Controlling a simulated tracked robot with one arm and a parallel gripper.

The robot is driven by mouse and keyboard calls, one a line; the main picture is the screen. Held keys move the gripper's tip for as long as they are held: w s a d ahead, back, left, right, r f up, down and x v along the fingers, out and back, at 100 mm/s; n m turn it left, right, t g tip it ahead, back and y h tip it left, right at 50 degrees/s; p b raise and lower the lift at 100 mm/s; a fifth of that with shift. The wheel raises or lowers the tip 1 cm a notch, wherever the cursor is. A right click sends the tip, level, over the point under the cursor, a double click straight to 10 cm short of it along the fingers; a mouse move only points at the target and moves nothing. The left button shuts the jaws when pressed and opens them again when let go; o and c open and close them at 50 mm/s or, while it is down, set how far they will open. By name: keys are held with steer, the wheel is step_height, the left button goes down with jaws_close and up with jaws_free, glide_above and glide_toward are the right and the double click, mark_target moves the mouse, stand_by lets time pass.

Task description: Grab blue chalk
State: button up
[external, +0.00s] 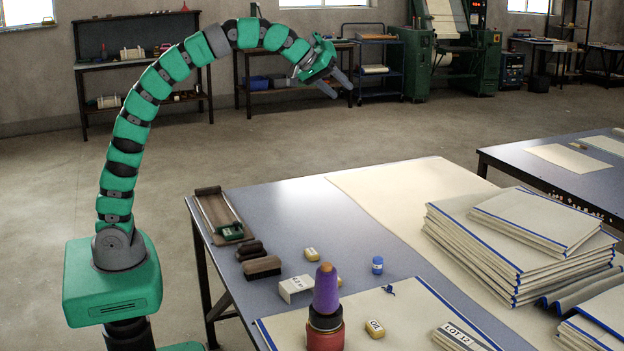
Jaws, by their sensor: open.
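My gripper (342,89) is open and empty. It hangs high in the air at the end of my raised green arm, beyond the far left part of the blue-grey table (290,215) in the picture and well apart from it. A small blue cylinder (377,265) with a paler band stands upright on the table. A smaller dark blue piece (388,289) lies just in front of it, by the edge of a cream cloth. Both are small, and I cannot tell for certain which one is the blue chalk.
A purple cone on a red base (327,300) stands at the front. Tall stacks of blue-edged folded cloth (515,245) fill the right. The table's middle left is clear.

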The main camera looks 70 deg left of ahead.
steer(key=w+d+f+n+g+p, duration=0.2)
steer(key=w+d+f+p, duration=0.1)
steer(key=w+d+f, duration=0.25)
steer(key=n+g+y+p, duration=0.2)
steer(key=n+g+p, duration=0.55)
steer(key=p, duration=0.25)
glide_above(378, 258)
step_height(378, 258, down, 25)
steer(key=shift+n, duration=0.25)
step_height(378, 258, down, 5)
steer(key=b, duration=0.4)
steer(key=shift+a+f, duration=0.1)
steer(key=shift+f, duration=0.05)
steer(key=shift+d+f+b, duration=0.2)
steer(key=shift+f+b, duration=0.55)
steer(key=shift+f, duration=3.2)
steer(key=c, duration=1.1)
